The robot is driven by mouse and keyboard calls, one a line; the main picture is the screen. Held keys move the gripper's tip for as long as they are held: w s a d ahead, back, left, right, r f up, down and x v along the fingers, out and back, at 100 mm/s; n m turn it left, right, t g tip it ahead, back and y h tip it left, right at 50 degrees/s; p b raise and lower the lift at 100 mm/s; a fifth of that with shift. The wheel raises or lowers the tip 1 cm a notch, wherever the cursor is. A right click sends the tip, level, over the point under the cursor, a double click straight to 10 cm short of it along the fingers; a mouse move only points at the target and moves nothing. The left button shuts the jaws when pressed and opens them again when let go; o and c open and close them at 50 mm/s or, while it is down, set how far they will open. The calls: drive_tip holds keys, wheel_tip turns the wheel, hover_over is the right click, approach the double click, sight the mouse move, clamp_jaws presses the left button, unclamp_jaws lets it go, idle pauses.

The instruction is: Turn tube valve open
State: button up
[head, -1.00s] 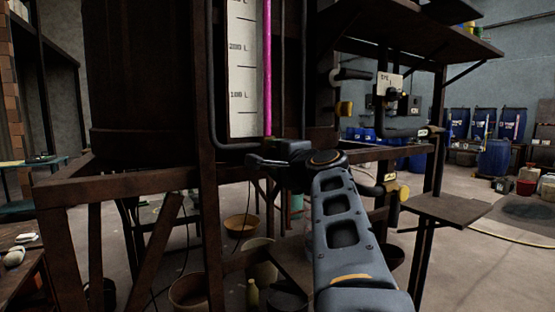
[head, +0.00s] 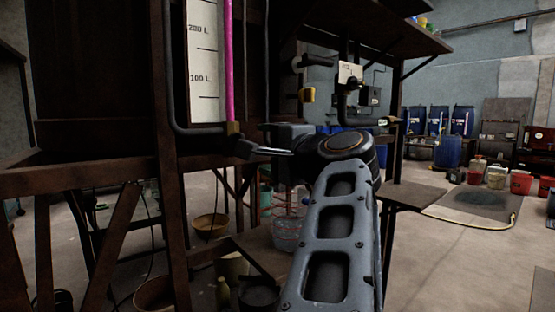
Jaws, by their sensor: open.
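The sight tube (head: 229,60), filled with pink liquid, runs upright beside a white scale (head: 204,70) marked 200 L and 100 L on the vat stand. A small brassy fitting (head: 233,128) at the tube's lower end appears to be the tube valve. My gripper (head: 258,150) points left, just below and right of this fitting. It is open and seen nearly edge-on, with a thin pale finger showing. I see nothing held. Whether a finger touches the valve cannot be told. My wrist and arm hide what lies behind them.
The dark vat frame's post (head: 170,190) stands left of my gripper. Buckets, including a tan basin (head: 210,226), sit beneath the frame. Open floor lies right, with blue barrels (head: 448,152) beyond.

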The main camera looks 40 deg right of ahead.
drive_tip(key=shift+s+a, duration=0.15)
drive_tip(key=shift+s, duration=1.1)
drive_tip(key=shift+r, duration=0.1)
